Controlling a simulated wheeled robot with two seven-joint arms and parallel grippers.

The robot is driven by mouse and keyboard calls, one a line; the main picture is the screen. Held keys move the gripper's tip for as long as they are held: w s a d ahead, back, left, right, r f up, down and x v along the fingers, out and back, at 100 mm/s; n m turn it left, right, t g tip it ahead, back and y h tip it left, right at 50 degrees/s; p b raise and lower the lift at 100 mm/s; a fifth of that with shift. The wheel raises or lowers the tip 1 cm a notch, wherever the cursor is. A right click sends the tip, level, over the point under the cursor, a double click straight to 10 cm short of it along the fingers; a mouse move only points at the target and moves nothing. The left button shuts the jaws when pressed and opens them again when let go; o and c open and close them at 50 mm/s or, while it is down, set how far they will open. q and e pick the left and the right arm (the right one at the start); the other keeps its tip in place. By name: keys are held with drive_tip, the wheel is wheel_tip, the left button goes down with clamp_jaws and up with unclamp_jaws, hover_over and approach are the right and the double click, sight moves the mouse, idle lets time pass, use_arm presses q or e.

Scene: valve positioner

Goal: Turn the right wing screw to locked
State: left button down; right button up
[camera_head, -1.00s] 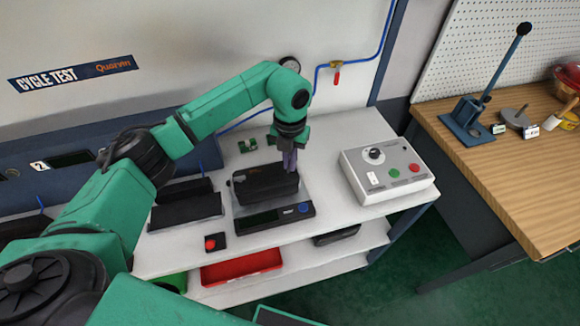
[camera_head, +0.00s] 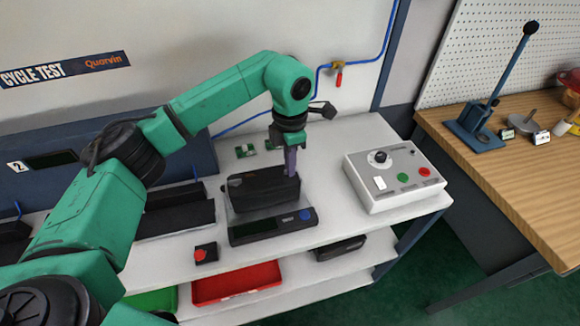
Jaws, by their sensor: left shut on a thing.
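The black valve positioner (camera_head: 255,191) sits on a clear-sided stand behind a dark display unit with a blue button (camera_head: 270,227) on the white bench. My left gripper (camera_head: 290,170) points down at the positioner's right end. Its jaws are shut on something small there. The right wing screw itself is hidden by the fingers, so its angle cannot be seen. My right gripper is not in view.
A grey control box (camera_head: 395,175) with a knob and green and red buttons stands to the right. A red button box (camera_head: 205,252) is at the front edge. Red tray (camera_head: 236,283) lies on the shelf below. A wooden bench (camera_head: 510,180) stands further right.

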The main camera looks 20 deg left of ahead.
use_arm(q)
drive_tip(key=shift+r+m, duration=0.15)
drive_tip(key=shift+m, duration=0.45)
drive_tip(key=shift+w, duration=0.1)
drive_tip(key=c, duration=1)
unclamp_jaws()
wheel_tip(320, 180, up, 8)
drive_tip(key=shift+f+b, duration=0.1)
drive_tip(key=shift+b, duration=0.85)
wheel_tip(320, 180, up, 7)
drive_tip(key=p, duration=0.1)
drive_tip(key=shift+f, duration=0.15)
